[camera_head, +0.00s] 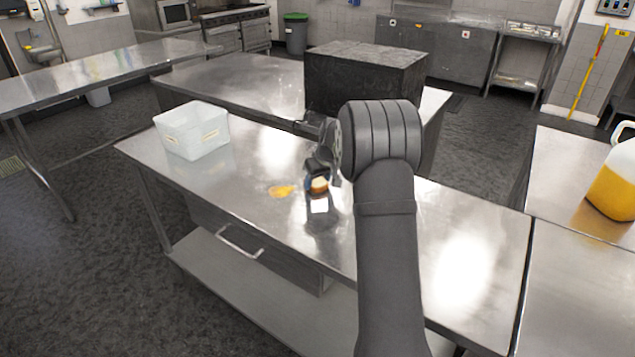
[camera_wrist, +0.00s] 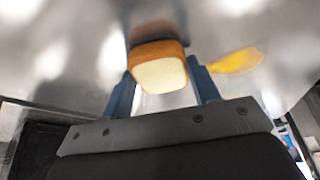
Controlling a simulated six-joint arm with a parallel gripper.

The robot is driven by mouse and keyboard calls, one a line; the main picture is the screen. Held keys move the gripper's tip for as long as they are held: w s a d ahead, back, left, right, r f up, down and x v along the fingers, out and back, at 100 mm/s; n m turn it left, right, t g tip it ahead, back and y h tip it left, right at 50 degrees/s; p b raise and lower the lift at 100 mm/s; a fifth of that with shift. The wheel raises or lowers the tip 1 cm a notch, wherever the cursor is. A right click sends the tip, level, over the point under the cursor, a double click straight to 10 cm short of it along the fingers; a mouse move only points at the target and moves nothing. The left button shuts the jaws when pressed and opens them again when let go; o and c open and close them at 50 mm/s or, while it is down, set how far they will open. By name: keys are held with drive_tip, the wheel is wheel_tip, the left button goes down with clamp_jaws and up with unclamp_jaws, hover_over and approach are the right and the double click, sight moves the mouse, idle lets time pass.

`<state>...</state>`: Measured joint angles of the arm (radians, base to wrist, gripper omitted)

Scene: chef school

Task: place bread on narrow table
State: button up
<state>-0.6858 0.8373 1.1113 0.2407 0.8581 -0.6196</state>
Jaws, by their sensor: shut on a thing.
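The bread (camera_head: 319,185) is a small piece with a brown crust and a pale cut face. My gripper (camera_head: 317,178) is shut on it, over the middle of the steel table (camera_head: 255,165). In the wrist view the bread (camera_wrist: 160,68) sits between the two blue fingers of my gripper (camera_wrist: 162,80), with its pale face toward the camera. I cannot tell whether the bread touches the tabletop or hangs just above it. My wrist hides part of the tabletop behind it.
An orange-yellow flat patch (camera_head: 281,191) lies left of the bread. A white bin (camera_head: 192,131) stands at the table's left end. A dark block (camera_head: 365,75) stands behind. A jug of yellow liquid (camera_head: 612,182) stands on the right counter (camera_head: 575,285). A long narrow table (camera_head: 95,78) at left looks clear.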

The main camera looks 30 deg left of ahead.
drive_tip(key=shift+r, duration=0.55)
wheel_tip(320, 180, up, 3)
drive_tip(key=shift+f, duration=0.15)
drive_tip(key=w+d+r, duration=0.2)
drive_tip(key=d+r, duration=0.4)
drive_tip(key=d, duration=0.5)
drive_tip(key=shift+d+r, duration=0.35)
drive_tip(key=shift+r, duration=0.05)
drive_tip(key=w+d+m+t+h, duration=0.25)
drive_tip(key=d+m, duration=0.55)
drive_tip(key=d, duration=1.1)
drive_tip(key=w+d+m+t+h, duration=0.1)
drive_tip(key=w+d+m+h, duration=0.15)
drive_tip(key=d+m, duration=1.1)
drive_tip(key=s+d+m+g+h, duration=0.1)
drive_tip(key=s+d+m+g, duration=0.3)
drive_tip(key=d, duration=0.9)
drive_tip(key=s+d+m+t+h, duration=0.1)
drive_tip(key=s+d+m, duration=0.2)
drive_tip(key=s+d, duration=0.7)
drive_tip(key=s+d+m+g+h, duration=0.1)
drive_tip(key=s+d+m+g, duration=0.15)
drive_tip(key=d, duration=1.35)
hover_over(603, 305)
drive_tip(key=a, duration=0.1)
drive_tip(key=shift+m, duration=0.3)
wheel_tip(603, 305, down, 7)
drive_tip(key=shift+a+r, duration=0.15)
drive_tip(key=shift+r, duration=0.05)
drive_tip(key=shift+f, duration=2.05)
